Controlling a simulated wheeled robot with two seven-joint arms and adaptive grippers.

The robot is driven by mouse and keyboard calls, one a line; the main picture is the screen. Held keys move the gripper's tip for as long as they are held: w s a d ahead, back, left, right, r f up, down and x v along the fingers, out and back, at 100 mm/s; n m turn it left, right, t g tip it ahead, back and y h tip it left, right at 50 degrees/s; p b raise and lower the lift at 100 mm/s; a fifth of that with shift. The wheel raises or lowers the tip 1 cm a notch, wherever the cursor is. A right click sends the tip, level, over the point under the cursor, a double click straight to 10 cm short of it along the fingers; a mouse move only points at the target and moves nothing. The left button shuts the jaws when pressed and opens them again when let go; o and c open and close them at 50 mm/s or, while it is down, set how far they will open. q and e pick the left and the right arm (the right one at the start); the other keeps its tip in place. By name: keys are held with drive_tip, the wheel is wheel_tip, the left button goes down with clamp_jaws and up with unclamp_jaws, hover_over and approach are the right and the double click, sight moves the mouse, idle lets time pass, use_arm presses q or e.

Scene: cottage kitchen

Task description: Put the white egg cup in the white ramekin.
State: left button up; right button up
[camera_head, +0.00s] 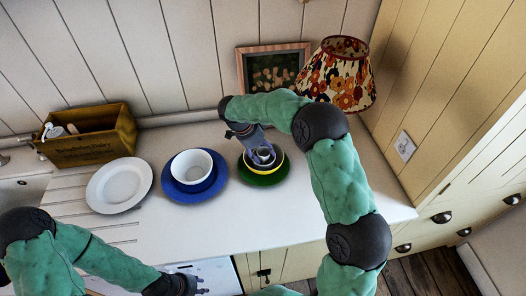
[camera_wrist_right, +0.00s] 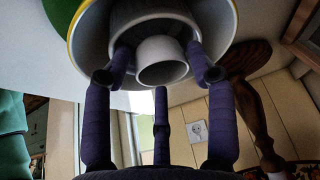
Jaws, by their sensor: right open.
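The small white egg cup (camera_head: 264,154) is in the stack of dishes at the right of the counter. In the right wrist view, the egg cup (camera_wrist_right: 163,62) lies between the spread fingers of my open right gripper (camera_head: 257,142). A wider white round dish, apparently the ramekin (camera_wrist_right: 150,17), surrounds it there. Whether the egg cup's foot rests on the ramekin's floor is hidden, and I cannot tell whether the fingers touch it. My left gripper (camera_head: 187,284) is low at the counter's front edge, away from the dishes; its finger opening is unclear.
A yellow-rimmed bowl (camera_head: 247,164) on a green plate (camera_head: 262,180) surrounds the small dishes. Left of it are a white bowl (camera_head: 192,164) on blue dishes (camera_head: 176,192) and a white plate (camera_head: 119,184). A wooden box (camera_head: 88,140), picture frame (camera_head: 270,68) and floral lamp (camera_head: 338,76) stand behind.

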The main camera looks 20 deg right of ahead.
drive_tip(key=p+v, duration=0.1)
drive_tip(key=v, duration=1)
drive_tip(key=shift+a+r, duration=0.15)
drive_tip(key=shift+r, duration=0.1)
